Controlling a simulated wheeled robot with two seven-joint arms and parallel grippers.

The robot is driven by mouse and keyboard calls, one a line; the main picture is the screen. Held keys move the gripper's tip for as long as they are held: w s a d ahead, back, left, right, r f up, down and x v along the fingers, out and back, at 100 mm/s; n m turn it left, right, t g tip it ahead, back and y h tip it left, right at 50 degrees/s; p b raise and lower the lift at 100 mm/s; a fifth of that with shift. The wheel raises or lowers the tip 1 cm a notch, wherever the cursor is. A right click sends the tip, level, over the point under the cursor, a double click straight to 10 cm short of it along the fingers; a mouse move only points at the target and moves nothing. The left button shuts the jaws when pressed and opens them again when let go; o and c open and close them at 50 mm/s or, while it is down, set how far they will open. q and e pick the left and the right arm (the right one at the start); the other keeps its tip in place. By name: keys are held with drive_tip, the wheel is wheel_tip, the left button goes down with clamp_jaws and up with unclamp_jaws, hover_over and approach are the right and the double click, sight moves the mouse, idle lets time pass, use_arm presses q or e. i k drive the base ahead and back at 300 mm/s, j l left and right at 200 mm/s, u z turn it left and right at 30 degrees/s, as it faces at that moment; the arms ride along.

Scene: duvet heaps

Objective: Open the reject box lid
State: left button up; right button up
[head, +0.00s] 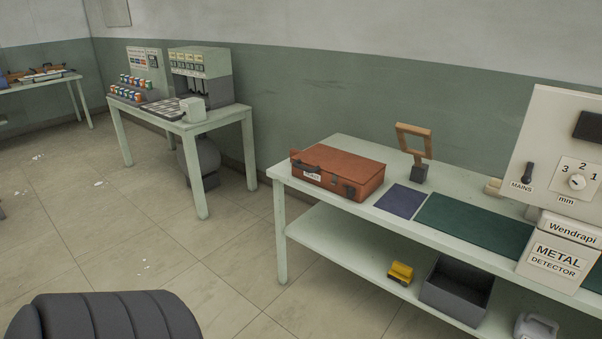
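No box with a readable "reject" label shows in the head view. A reddish-brown case (345,170) with a dark handle and a small label, too small to read, lies shut on the left end of the pale green bench. A grey box (457,288) with an open top stands on the bench's lower shelf. I cannot tell whether either is the reject box. Neither of my grippers is in view.
The pale bench (300,177) also holds a blue mat (400,201), a green mat (474,226), a wooden frame (414,141) and a metal detector (560,255). A yellow item (400,273) sits on the lower shelf. A dark padded shape (105,318) fills the lower left. Floor between tables is open.

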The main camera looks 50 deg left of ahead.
sight(352, 167)
drive_tip(key=u, duration=1.4)
